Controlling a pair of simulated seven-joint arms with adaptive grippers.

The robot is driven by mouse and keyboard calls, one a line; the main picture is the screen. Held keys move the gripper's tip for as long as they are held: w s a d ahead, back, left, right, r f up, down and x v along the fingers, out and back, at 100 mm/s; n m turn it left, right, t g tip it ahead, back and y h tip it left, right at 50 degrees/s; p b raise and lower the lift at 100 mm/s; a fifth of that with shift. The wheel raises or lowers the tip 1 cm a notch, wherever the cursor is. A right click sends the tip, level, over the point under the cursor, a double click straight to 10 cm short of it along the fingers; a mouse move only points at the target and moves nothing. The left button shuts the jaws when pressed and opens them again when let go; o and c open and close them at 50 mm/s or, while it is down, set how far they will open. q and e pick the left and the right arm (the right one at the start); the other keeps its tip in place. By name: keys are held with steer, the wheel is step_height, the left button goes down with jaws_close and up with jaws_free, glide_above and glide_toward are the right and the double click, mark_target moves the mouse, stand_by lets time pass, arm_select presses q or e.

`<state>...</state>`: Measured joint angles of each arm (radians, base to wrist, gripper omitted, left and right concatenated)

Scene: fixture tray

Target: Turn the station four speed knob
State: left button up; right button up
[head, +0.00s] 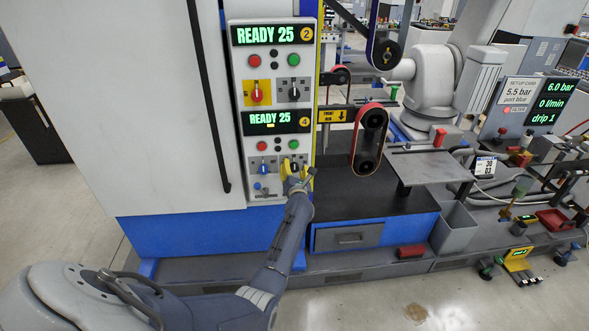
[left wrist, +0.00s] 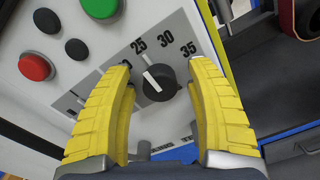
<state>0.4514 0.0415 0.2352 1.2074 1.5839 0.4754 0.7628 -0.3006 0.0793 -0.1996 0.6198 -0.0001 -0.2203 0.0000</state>
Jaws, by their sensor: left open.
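The station four speed knob (left wrist: 160,83) is a black round knob with a white pointer, seen in the left wrist view on a dial marked 25, 30 and 35. The pointer leans up and left, towards 25. My left gripper (head: 293,166) is at the lower right of the control panel in the head view. Its yellow fingers are open on either side of the knob, with visible gaps in the left wrist view. The head view largely hides the knob behind the gripper. The station four display (head: 276,121) reads READY 25. My right gripper is not in view.
A blue-handled switch (head: 263,168) sits left of the gripper. A red button (left wrist: 34,66) and a green button (left wrist: 99,5) lie above the dial. Station two's red knob (head: 257,94) and display (head: 270,35) are higher up. A belt drive (head: 368,140) stands to the right.

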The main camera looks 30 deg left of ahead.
arm_select(q)
jaws_close()
stand_by(0.4)
steer(key=shift+m, duration=0.3)
steer(key=m, duration=0.3)
steer(key=shift+r+m, duration=0.1)
steer(key=shift+m, duration=1.9)
jaws_free()
